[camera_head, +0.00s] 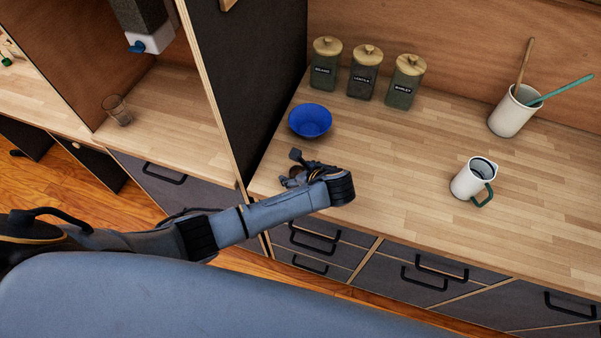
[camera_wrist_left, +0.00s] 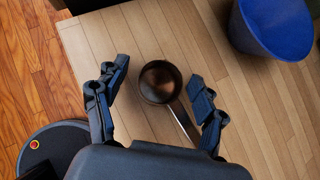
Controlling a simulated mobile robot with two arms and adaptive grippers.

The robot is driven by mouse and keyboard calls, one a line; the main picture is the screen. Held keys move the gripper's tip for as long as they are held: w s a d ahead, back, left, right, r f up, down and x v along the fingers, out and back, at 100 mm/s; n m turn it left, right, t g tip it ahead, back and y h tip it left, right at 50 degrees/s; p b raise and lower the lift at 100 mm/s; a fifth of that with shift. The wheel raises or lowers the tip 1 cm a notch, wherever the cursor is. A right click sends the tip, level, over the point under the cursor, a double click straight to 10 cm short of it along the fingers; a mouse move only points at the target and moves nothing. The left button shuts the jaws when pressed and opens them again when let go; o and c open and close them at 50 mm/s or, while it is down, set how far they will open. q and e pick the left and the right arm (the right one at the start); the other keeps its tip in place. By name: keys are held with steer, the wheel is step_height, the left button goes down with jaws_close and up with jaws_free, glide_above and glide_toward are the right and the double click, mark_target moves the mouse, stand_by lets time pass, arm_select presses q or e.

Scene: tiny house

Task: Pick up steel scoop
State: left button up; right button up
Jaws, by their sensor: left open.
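The steel scoop (camera_wrist_left: 160,82) lies on the wooden counter in the left wrist view, a dark round bowl with a straight handle running down to the right. My left gripper (camera_wrist_left: 152,88) is open above it. The bowl shows between the two fingers, and the handle passes close to the right finger in the picture. In the head view my left gripper (camera_head: 294,170) is over the counter's left front part, partly behind my arm. I cannot make out the scoop in the head view. My right gripper is not in view.
A blue bowl (camera_head: 310,121) stands just behind my left gripper. Several lidded canisters (camera_head: 365,74) line the back wall. A white pitcher (camera_head: 473,180) and a utensil crock (camera_head: 514,112) stand to the right. A dark partition (camera_head: 250,70) rises at the left. The counter's middle is clear.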

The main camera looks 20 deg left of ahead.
arm_select(q)
steer(key=c, duration=1.1)
steer(key=shift+s, duration=0.1)
steer(key=shift+c, duration=1.2)
steer(key=shift+r, duration=0.1)
steer(key=shift+r+b, duration=0.3)
steer(key=shift+r, duration=0.15)
steer(key=r, duration=0.1)
steer(key=r+b, duration=0.1)
steer(key=shift+s+d+r, duration=0.15)
steer(key=shift+d+r, duration=0.1)
steer(key=shift+r, duration=0.1)
steer(key=s+d+r+p, duration=0.2)
steer(key=s+d+r, duration=0.4)
steer(key=s+r, duration=0.3)
steer(key=shift+s+d+r+p, duration=0.15)
steer(key=shift+s+d+p, duration=0.2)
steer(key=shift+s, duration=0.9)
